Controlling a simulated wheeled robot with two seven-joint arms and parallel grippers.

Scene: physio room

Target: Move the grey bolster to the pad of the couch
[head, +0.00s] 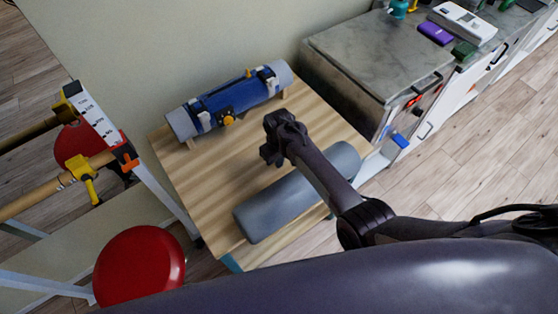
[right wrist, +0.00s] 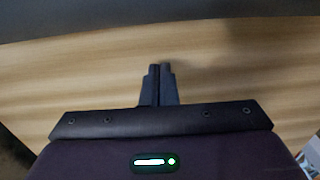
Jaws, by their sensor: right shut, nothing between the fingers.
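The grey bolster (head: 290,200) lies on its side along the near edge of a wooden table (head: 180,165). My right forearm crosses above it and hides part of it. My right gripper (head: 270,155) is over the middle of the table, beyond the bolster and apart from it. In the right wrist view the fingers (right wrist: 161,72) are shut together and empty, with the wood top (right wrist: 80,75) behind them. My left gripper is not in view. I cannot make out the couch or its pad.
A blue roll with straps (head: 235,100) lies at the table's back edge. A red round stool (head: 140,265) and parallel bars (head: 60,175) stand to the left. A grey-topped cabinet (head: 370,45) stands to the right, holding a purple box (head: 435,33) and a white device (head: 463,22).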

